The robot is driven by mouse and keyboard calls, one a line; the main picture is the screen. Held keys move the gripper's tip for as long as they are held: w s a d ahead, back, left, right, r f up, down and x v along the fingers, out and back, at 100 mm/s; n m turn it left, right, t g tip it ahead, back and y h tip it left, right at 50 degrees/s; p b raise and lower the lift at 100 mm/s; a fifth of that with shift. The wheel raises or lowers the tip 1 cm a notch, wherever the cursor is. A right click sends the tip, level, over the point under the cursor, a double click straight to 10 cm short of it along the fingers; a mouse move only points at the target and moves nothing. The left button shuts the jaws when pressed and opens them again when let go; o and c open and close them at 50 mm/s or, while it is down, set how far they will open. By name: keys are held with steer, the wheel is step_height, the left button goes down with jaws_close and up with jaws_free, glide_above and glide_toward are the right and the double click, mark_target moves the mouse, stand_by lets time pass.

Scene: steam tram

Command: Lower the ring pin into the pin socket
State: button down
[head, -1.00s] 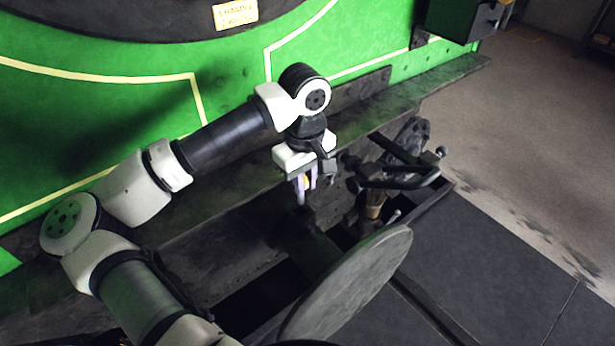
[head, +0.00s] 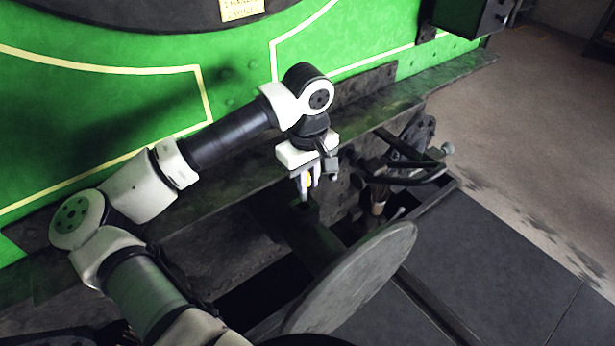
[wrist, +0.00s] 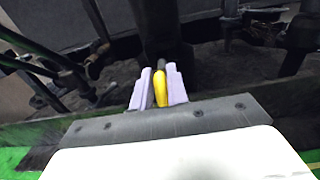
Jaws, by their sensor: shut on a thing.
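My gripper (head: 309,184) points down and is shut on the ring pin (head: 309,181), whose yellow part shows between the pale lilac fingers. In the wrist view the yellow part of the ring pin (wrist: 160,88) lies between the two fingertips (wrist: 158,86). The pin's lower end is dark and hard to make out. A dark, square-topped block that looks like the pin socket (head: 303,212) lies directly below the fingers. I cannot tell whether the pin tip is inside it.
A large grey buffer disc (head: 352,280) stands in front of the block. Dark hoses and a coupling (head: 400,175) hang close on the right. The green tram wall (head: 240,80) and a dark ledge (head: 365,140) are behind. Open dark floor (head: 500,250) lies to the right.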

mark_target(307, 200)
steer(key=shift+f+b, duration=0.25)
steer(key=shift+b, duration=0.05)
steer(key=shift+f+b, duration=0.3)
steer(key=shift+b, duration=0.05)
steer(key=shift+f+b, duration=2.85)
steer(key=shift+b, duration=0.45)
steer(key=c, duration=1.3)
jaws_free()
steer(key=shift+r, duration=0.15)
